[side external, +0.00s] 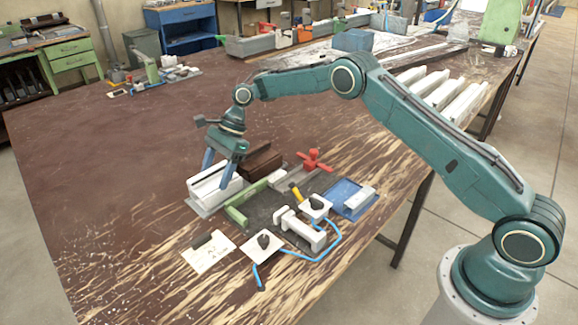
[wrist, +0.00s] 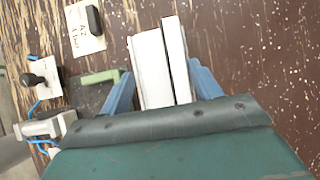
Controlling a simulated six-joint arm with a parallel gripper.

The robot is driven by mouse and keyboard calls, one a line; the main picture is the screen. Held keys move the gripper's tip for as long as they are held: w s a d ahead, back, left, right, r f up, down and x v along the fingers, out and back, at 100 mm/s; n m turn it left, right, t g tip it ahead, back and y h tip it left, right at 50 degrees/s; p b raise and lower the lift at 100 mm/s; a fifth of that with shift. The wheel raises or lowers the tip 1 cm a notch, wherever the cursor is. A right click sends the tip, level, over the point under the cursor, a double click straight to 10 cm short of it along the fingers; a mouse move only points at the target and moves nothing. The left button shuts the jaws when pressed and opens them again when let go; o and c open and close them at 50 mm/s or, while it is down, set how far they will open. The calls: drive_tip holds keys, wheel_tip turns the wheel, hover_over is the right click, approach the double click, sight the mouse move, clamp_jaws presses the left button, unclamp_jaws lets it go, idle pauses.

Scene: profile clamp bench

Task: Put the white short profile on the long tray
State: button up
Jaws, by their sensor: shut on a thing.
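A white profile (side external: 208,184) with a dark lengthwise line stands on or just above a thin grey tray (side external: 203,212) left of the clamp. I cannot tell whether there is a small gap beneath it. My gripper (side external: 221,171) points down with its blue fingers on either side of the white profile, shut on it. In the wrist view the white profile (wrist: 152,68) lies between my gripper's fingers (wrist: 163,85), its near end hidden by the gripper body. The grey tray looks like the long tray, and its surface is mostly covered.
A brown block (side external: 262,160) stands close behind my gripper. A green bar (side external: 248,200), a red-handled clamp (side external: 313,160) and white fittings with a blue cable (side external: 333,237) are to the right. A blue tray (side external: 343,207) holds a small white piece.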

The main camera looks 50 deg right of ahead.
drive_tip(key=shift+f, duration=0.1)
drive_tip(key=o, duration=1.1)
drive_tip(key=shift+v, duration=3.6)
drive_tip(key=shift+d, duration=0.1)
